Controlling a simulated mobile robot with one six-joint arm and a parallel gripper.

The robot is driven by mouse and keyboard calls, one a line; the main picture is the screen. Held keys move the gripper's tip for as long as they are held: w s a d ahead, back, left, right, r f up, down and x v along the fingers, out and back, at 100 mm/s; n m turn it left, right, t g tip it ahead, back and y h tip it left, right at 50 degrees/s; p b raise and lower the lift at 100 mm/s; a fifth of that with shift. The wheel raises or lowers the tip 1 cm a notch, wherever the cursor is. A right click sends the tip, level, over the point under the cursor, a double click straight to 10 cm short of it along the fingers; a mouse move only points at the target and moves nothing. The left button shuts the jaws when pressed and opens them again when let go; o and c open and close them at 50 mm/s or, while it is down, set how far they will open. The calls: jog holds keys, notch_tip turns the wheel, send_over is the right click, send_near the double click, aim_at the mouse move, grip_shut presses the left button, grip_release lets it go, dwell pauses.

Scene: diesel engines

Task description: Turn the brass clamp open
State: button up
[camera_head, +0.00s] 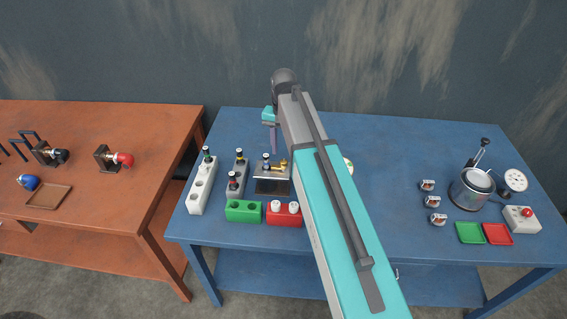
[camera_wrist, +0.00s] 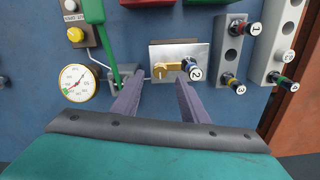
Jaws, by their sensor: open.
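The brass clamp (camera_wrist: 170,71) sits at the lower edge of a silver metal fixture (camera_wrist: 165,48) in the wrist view, lying crosswise beside a dark injector with a white cap marked 2 (camera_wrist: 193,69). In the head view the brass clamp (camera_head: 283,163) is on top of the small fixture (camera_head: 270,186) on the blue table. My gripper (camera_wrist: 160,77) is open and empty, its two purple fingers pointing toward the clamp, one tip to each side of it in the picture. I cannot tell the remaining distance. In the head view my gripper (camera_head: 272,138) shows behind the fixture, partly hidden by my arm.
A grey rack (camera_wrist: 231,50) and a white rack (camera_wrist: 275,40) with capped injectors stand beside the fixture. A pressure gauge (camera_wrist: 77,83) and a green lever (camera_wrist: 103,40) are on the other side. Green (camera_head: 243,211) and red (camera_head: 284,214) blocks stand in front.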

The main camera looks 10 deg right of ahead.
aim_at(284, 161)
jog(key=shift+f+b, duration=1.4)
jog(key=shift+f, duration=1.2)
grip_shut()
